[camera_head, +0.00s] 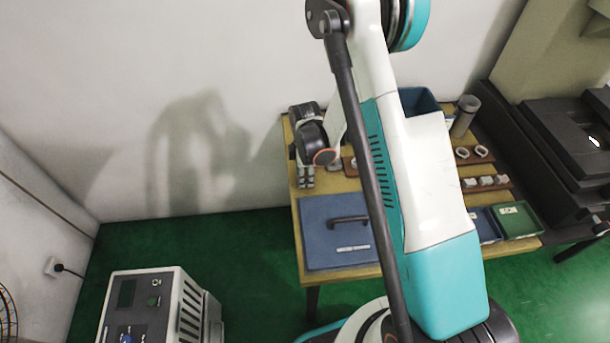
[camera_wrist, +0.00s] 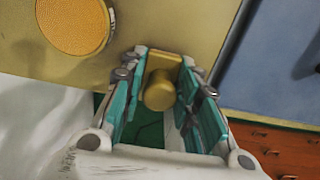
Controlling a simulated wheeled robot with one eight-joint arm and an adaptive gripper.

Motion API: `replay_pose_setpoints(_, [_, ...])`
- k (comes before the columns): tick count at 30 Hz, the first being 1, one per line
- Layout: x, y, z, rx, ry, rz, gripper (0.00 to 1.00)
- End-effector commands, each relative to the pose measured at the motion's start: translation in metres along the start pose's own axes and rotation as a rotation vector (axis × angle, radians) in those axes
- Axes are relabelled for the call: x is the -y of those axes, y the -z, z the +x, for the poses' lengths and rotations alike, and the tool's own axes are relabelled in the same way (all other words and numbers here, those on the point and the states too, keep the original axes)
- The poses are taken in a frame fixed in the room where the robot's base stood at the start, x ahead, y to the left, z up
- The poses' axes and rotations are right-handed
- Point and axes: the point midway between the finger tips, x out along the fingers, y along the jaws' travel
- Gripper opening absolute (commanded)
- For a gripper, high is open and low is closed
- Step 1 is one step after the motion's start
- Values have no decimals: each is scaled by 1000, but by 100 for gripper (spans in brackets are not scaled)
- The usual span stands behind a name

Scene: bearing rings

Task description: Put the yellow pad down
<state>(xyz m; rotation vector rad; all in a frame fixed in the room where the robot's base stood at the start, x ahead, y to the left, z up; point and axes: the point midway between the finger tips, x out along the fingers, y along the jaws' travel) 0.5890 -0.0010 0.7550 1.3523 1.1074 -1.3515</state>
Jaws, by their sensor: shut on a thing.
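My gripper (camera_wrist: 163,66) has its teal-lined fingers closed on a yellow piece (camera_wrist: 160,92), which I take for the yellow pad. Its rounded knob end faces the wrist camera, and its far side is hidden. In the head view my gripper (camera_head: 305,178) points down over the left back part of the wooden table (camera_head: 300,208). The held piece cannot be made out there. I cannot tell whether it touches the tabletop.
A round orange-yellow disc (camera_wrist: 72,22) lies beside my gripper in the wrist view. A blue panel with a dark handle (camera_head: 325,250) covers the table's front left. Racks with small rings (camera_head: 470,153), a grey cylinder (camera_head: 464,115) and a green bin (camera_head: 518,220) stand right.

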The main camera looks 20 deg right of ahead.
Motion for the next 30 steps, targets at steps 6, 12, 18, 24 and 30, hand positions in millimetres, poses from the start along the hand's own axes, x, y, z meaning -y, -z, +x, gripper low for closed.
replay_pose_setpoints(6, [0, 0, 3, 0, 0, 0, 38])
replay_pose_setpoints(12, [0, 0, 2, 0, 0, 0, 49])
replay_pose_setpoints(18, [0, 0, 2, 0, 0, 0, 49])
replay_pose_setpoints(24, [0, 0, -17, 0, 0, 0, 49])
replay_pose_setpoints(30, [0, 0, -60, 0, 0, 0, 49])
